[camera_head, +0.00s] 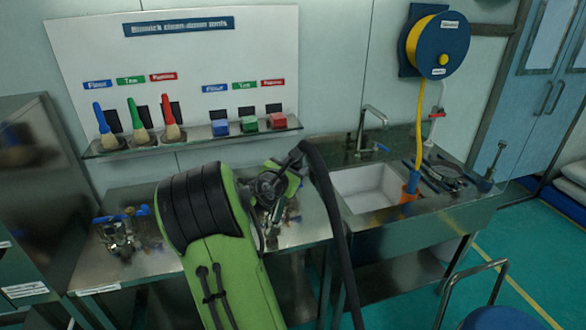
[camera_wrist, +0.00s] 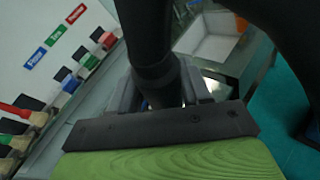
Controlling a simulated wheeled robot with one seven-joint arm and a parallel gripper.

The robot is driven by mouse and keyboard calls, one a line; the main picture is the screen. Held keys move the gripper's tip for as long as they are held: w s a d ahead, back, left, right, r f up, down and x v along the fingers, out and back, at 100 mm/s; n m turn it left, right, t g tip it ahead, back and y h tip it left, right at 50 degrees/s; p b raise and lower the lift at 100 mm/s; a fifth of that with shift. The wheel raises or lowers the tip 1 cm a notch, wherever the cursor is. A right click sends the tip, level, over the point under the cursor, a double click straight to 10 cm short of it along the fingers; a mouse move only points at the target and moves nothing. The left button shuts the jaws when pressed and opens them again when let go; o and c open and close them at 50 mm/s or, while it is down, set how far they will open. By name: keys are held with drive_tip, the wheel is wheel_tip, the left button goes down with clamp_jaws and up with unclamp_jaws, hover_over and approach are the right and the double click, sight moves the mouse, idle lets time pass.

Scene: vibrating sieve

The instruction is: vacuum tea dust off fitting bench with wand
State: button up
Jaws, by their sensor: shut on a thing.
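The black vacuum wand (camera_wrist: 152,62) stands between my gripper's fingers (camera_wrist: 165,95) in the wrist view, and my gripper is shut on it. In the head view my gripper (camera_head: 270,192) is above the right part of the steel fitting bench (camera_head: 312,224), and the wand's black hose (camera_head: 328,195) arches up and drops over the bench's front. The wand's lower end is hidden, so I cannot tell whether it touches the bench. I cannot make out any tea dust. My green arm hides the middle of the bench.
Metal fittings (camera_head: 122,232) stand on the bench's left end. A wall shelf (camera_head: 195,138) above holds colored brushes (camera_head: 139,120) and blocks (camera_head: 249,124).

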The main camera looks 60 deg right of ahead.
drive_tip(key=shift+s+d, duration=0.1)
drive_tip(key=s+d+p, duration=0.1)
drive_tip(key=s+d, duration=0.1)
drive_tip(key=shift+s+d+r, duration=0.1)
drive_tip(key=shift+s+d, duration=0.25)
idle(0.6)
wheel_tip(320, 180, up, 7)
drive_tip(key=p, duration=0.7)
